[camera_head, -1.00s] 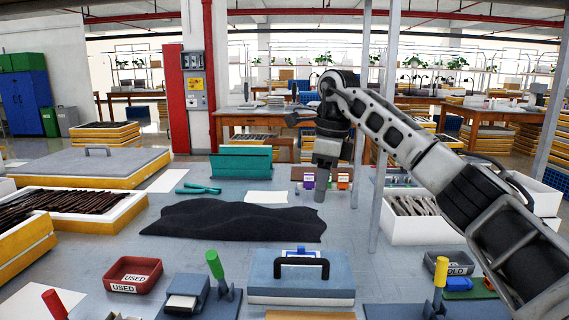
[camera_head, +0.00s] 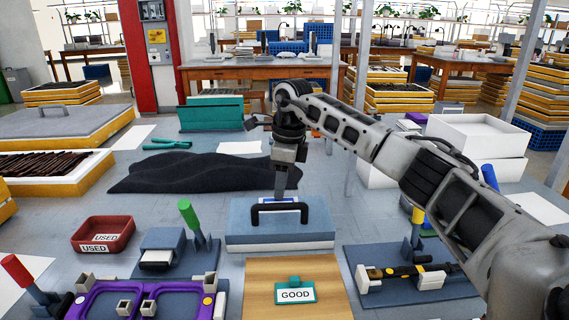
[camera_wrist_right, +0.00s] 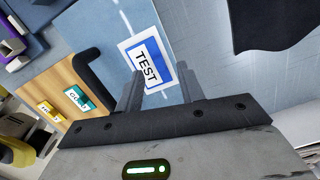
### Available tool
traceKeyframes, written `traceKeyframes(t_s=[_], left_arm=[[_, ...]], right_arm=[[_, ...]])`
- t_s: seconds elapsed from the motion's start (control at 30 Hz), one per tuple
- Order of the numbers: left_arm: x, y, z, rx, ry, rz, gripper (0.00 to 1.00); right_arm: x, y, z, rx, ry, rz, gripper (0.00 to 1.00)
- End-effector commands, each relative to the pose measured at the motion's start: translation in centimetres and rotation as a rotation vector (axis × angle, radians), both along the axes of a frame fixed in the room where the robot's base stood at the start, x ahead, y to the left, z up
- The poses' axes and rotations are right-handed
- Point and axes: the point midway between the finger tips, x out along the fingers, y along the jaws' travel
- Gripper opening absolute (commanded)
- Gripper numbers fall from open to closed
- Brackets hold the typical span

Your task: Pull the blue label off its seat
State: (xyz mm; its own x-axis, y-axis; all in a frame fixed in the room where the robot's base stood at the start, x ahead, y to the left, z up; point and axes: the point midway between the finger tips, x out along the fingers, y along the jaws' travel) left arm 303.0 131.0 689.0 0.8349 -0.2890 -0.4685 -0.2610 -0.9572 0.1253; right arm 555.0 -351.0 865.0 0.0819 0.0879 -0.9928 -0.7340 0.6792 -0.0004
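The blue label, a white card with a blue border reading TEST, shows in the right wrist view (camera_wrist_right: 147,64). Its blue edge shows in the head view (camera_head: 288,200), partly behind the black handle (camera_head: 258,210) of a blue-grey block (camera_head: 280,228). The label sits at the top of this block; its seat is mostly hidden. My right gripper (camera_head: 281,192) points down just above the label. In the right wrist view its two fingers (camera_wrist_right: 158,88) are apart, with the label just beyond their tips and nothing held between them. My left gripper is not in view.
A wooden board with a GOOD sign (camera_head: 295,292) lies in front of the block. A red USED tray (camera_head: 103,234) and a green-handled tool (camera_head: 190,216) stand left. A black cloth (camera_head: 190,172) lies behind.

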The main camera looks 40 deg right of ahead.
Motion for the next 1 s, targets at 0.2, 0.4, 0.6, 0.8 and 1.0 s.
traceKeyframes(t_s=[0.2,0.4,0.6,0.8,1.0], left_arm=[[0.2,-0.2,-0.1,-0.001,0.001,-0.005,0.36],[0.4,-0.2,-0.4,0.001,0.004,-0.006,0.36],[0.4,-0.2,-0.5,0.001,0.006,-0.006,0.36],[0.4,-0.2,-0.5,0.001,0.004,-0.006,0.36],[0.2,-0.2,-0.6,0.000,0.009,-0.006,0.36]], right_arm=[[0.1,0.2,-1.7,0.001,0.000,0.000,0.38],[0.2,0.2,-1.9,0.001,0.001,0.000,0.38],[0.2,0.2,-1.9,0.001,0.001,0.001,0.13],[0.2,0.2,-1.9,0.001,0.001,0.001,0.00],[0.1,0.2,-1.8,0.002,0.001,0.000,0.00]])
